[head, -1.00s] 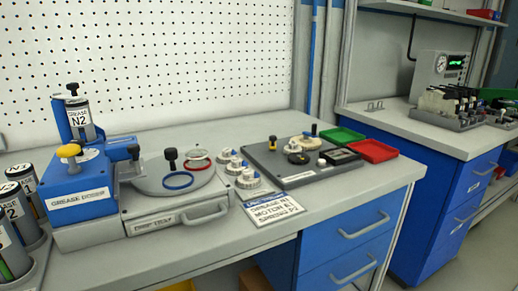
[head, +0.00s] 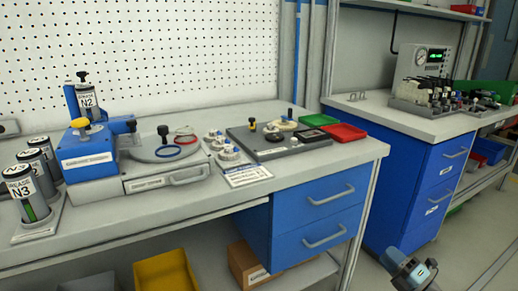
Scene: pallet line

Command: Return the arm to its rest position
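My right gripper (head: 422,280) shows at the bottom edge of the head view, right of centre, in front of the blue drawers and over the floor. Only part of it is visible, and its fingers cannot be made out, so I cannot tell whether it is open or shut. It is apart from the bench and everything on it. My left gripper is not in view.
The grey workbench (head: 120,228) bears a blue grease dispenser (head: 88,160), several grease cartridges, a dark fixture plate (head: 262,150), and green and red trays. A yellow bin (head: 165,275) and cardboard box (head: 245,268) sit below. Floor at right is clear.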

